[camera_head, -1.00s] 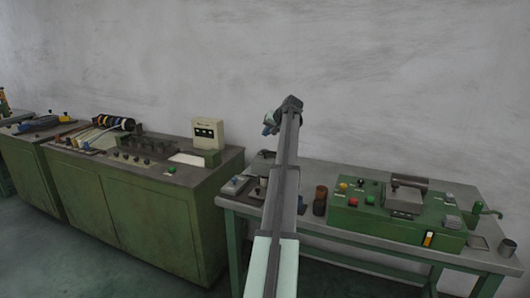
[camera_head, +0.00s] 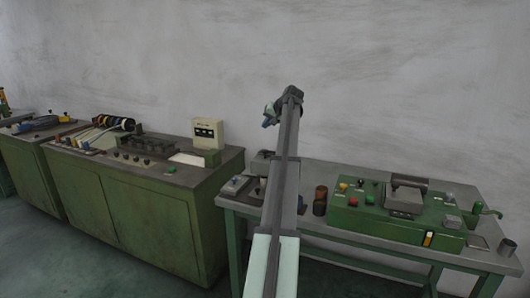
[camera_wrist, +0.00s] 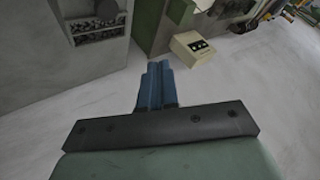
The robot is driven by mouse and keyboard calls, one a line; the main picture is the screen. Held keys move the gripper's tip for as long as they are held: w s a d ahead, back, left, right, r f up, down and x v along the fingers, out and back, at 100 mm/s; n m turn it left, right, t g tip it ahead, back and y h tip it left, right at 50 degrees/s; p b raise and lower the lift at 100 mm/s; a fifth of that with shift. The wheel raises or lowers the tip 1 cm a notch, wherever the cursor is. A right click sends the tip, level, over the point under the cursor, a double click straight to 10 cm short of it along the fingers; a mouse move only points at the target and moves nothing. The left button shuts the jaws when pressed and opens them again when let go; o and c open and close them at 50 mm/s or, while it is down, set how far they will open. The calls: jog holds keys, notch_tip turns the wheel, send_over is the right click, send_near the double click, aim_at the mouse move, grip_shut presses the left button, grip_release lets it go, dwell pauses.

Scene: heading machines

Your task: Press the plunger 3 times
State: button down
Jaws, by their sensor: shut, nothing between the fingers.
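My gripper (camera_head: 268,122) is raised in front of the grey wall, above the right bench. In the wrist view its blue fingers (camera_wrist: 156,84) are together with nothing between them. They touch nothing that I can see. I cannot tell for sure which thing is the plunger. My arm crosses the left part of the right bench and hides some of what stands there. A green machine (camera_head: 380,222) on that bench carries colored buttons and a dark-handled grey block (camera_head: 405,200).
The right bench (camera_head: 458,258) also holds a brown cylinder (camera_head: 320,201), a grey box (camera_head: 235,185) and a green crank (camera_head: 485,211). A green cabinet (camera_head: 130,205) to the left bears a cream box (camera_head: 208,131), which also shows in the wrist view (camera_wrist: 193,47). Open air surrounds my gripper.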

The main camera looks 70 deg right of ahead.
aim_at(267, 151)
jog(key=shift+f, duration=0.1)
jog(key=shift+f, duration=4.25)
jog(key=shift+f, duration=0.15)
jog(key=shift+f, duration=0.3)
jog(key=shift+f, duration=0.8)
jog(key=shift+r, duration=1.25)
jog(key=shift+r, duration=0.1)
jog(key=shift+r, duration=2.4)
